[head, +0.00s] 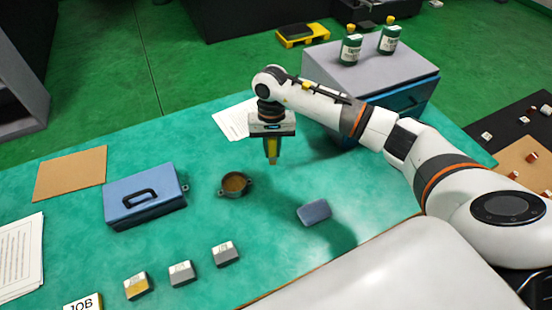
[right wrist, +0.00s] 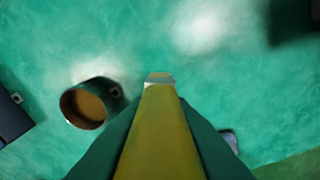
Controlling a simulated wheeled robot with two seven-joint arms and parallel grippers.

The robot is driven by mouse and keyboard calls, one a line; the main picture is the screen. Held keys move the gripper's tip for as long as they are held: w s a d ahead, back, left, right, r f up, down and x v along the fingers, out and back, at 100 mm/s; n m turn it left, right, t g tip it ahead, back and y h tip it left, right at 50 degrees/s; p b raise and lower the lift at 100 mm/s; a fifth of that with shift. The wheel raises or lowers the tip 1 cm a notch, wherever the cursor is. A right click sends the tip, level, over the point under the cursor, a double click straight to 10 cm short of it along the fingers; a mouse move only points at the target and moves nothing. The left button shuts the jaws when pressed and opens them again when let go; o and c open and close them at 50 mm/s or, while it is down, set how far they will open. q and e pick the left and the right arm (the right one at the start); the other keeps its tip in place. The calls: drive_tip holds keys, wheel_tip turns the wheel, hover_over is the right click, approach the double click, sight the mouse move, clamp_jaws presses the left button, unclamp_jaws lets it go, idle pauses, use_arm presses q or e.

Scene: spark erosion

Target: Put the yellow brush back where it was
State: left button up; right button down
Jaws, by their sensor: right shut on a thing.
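The yellow brush (right wrist: 160,135) is held between the fingers of my right gripper (head: 272,140). In the right wrist view it points away from the camera, with a pale band and tip at its far end. In the head view the brush (head: 272,158) hangs downward below the gripper, over the green table. A small round dark pot (head: 235,184) with a brown inside stands just left of the brush. It also shows at left in the right wrist view (right wrist: 88,105). The brush is outside the pot. My left gripper is not in view.
A blue-grey case (head: 145,196) lies at left on the table (head: 330,240). A blue-grey block (head: 314,212) lies right of the pot. Several small labelled blocks (head: 226,253) stand in front. A grey cabinet (head: 375,70) with two green bottles (head: 350,50) stands behind the arm.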

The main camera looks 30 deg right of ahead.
sight(273, 161)
drive_tip(key=shift+f, duration=0.95)
wheel_tip(273, 161, down, 4)
drive_tip(key=shift+d+r+p, duration=0.1)
drive_tip(key=shift+p, duration=0.4)
drive_tip(key=shift+f, duration=0.25)
drive_tip(key=c, duration=1.3)
unclamp_jaws()
drive_tip(key=shift+r, duration=0.1)
